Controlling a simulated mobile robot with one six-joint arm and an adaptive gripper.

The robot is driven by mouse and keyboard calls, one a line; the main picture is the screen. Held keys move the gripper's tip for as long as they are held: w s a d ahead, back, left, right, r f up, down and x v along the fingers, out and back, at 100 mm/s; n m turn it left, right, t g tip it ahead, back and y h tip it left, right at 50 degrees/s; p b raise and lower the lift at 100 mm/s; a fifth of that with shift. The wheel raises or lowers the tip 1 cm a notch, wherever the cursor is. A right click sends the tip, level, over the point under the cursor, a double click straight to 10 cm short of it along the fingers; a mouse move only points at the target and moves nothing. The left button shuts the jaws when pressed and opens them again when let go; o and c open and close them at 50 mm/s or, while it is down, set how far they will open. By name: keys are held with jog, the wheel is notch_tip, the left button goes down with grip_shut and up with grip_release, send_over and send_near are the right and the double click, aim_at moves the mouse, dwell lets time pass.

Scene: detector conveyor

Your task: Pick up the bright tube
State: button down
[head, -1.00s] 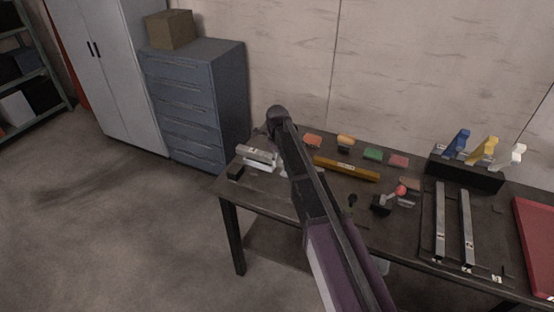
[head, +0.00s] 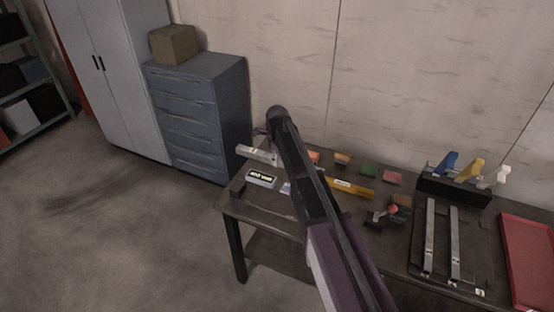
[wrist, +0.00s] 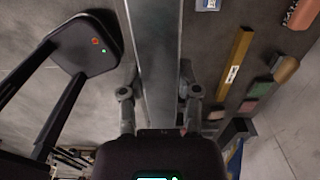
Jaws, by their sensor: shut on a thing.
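The bright tube is a long, silver, square metal tube (head: 257,155), raised above the left end of the dark table (head: 262,205). In the wrist view the tube (wrist: 154,50) runs lengthwise from the top edge down between the fingers. My gripper (wrist: 157,82) is shut on it, with one finger against each side. In the head view my arm hides most of the gripper and the tube's right part.
A small labelled block (head: 261,179) sits below the tube. A yellow-brown bar (head: 350,188) and several coloured blocks lie right of my arm. Two metal bars (head: 430,235), a rack of coloured clamps (head: 452,188) and a red tray (head: 527,250) stand farther right.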

jog(key=shift+r+p, duration=1.25)
jog(key=shift+r, duration=0.4)
notch_tip(320, 180, down, 10)
jog(key=b, duration=1)
jog(key=shift+f, duration=0.15)
jog(key=shift+s, duration=0.1)
